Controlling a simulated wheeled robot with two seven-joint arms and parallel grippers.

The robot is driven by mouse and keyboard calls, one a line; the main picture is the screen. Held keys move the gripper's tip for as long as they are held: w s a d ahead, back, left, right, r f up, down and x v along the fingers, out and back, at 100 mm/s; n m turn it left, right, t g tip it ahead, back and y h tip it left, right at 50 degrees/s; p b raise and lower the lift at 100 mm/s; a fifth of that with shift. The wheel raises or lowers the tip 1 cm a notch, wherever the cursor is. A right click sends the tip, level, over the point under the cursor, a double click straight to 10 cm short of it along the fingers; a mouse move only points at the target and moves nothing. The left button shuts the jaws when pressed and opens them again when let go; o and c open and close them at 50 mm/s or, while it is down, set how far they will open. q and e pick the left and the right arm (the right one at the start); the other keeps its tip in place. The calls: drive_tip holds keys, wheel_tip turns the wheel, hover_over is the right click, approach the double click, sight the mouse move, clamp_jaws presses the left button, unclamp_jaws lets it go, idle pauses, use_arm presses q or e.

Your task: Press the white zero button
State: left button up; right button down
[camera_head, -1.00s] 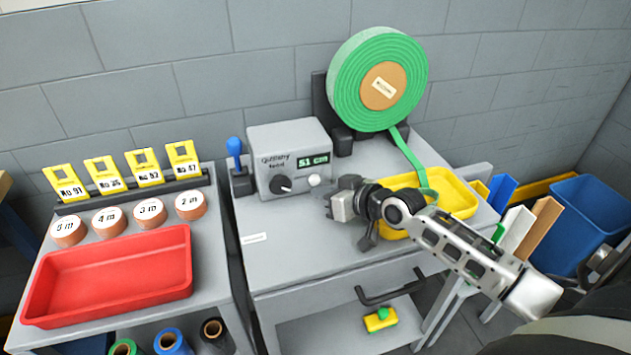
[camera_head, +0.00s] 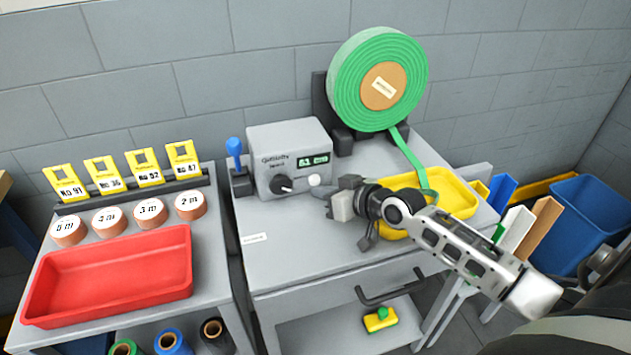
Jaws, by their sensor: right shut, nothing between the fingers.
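The white zero button (camera_head: 314,180) is a small round knob on the front of the grey metering box (camera_head: 288,150), right of a black dial and below a small green-lit display (camera_head: 314,161). My right gripper (camera_head: 328,194) is shut and empty. It points left, with its dark fingertips just below and right of the button. I cannot tell whether the fingertips touch the button. My left gripper is not in view.
A big green roll (camera_head: 375,82) stands behind, its strip running down to a yellow tray (camera_head: 455,195) beside my right arm. A blue-knobbed lever (camera_head: 235,150) stands left of the box. A red tray (camera_head: 110,275) lies on the left table.

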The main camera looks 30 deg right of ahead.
drive_tip(key=shift+w, duration=0.1)
drive_tip(key=shift+w+d, duration=0.1)
drive_tip(key=shift+w, duration=0.2)
drive_tip(key=shift+w+d+b, duration=0.1)
drive_tip(key=shift+w+b, duration=0.3)
drive_tip(key=shift+w, duration=0.05)
idle(0.6)
drive_tip(key=shift+s, duration=0.1)
drive_tip(key=shift+s+r+p, duration=0.15)
drive_tip(key=shift+s+p, duration=0.25)
drive_tip(key=shift+p, duration=0.2)
drive_tip(key=shift+s+a, duration=0.2)
drive_tip(key=shift+s, duration=0.15)
